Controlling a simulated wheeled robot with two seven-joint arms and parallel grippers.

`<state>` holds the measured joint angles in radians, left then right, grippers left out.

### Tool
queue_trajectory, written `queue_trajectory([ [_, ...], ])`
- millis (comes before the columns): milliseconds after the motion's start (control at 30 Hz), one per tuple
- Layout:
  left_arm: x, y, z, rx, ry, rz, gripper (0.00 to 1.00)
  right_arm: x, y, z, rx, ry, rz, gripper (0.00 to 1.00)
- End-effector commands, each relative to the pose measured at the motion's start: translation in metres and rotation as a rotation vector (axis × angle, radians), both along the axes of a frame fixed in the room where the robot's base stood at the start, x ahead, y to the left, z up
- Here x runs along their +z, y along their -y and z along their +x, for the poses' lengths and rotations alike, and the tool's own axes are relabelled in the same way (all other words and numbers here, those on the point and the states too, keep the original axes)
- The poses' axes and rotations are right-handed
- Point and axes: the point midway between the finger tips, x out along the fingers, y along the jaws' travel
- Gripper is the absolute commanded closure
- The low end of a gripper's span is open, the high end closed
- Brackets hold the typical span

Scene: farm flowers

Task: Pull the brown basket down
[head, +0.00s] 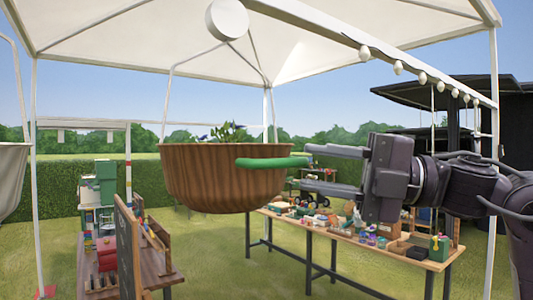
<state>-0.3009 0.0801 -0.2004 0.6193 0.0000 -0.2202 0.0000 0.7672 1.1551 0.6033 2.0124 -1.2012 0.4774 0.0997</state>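The brown basket (222,180) hangs in the air at the middle of the head view, level and with the look of wood. Blue flowers and leaves (228,133) show above its rim. A green handle (270,162) sticks out from its right side. Two thin wires run from the basket up to a white round fitting (227,20) under the canopy. My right gripper (306,167) comes in from the right with its two fingers apart. The tip of the green handle is at the mouth between the fingertips; I cannot tell whether they touch. My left gripper is out of view.
A wooden table (340,238) with many small items stands below my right arm. Another table (150,262) with a chalkboard stands at lower left. A pale hanging basket (12,178) is cut off at the left edge. White tent poles (493,150) frame the grass.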

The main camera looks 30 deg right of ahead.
Motion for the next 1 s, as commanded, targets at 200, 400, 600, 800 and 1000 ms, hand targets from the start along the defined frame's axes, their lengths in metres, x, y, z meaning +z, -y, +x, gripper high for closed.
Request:
queue_trajectory([
  [200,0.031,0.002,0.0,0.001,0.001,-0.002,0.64,0.011,-0.028,0.023,0.003,-0.001,0.001,0.66],
  [400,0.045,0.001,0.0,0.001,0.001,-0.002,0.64,0.012,-0.046,0.039,0.003,0.0,0.004,0.66],
  [600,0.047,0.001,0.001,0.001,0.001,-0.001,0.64,0.01,-0.051,0.044,0.001,0.0,0.003,0.66],
  [800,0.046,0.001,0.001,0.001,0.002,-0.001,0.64,0.009,-0.051,0.044,0.001,0.0,0.003,0.7],
  [1000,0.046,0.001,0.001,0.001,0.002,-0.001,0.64,0.009,-0.051,0.044,0.001,0.0,0.003,0.96],
])
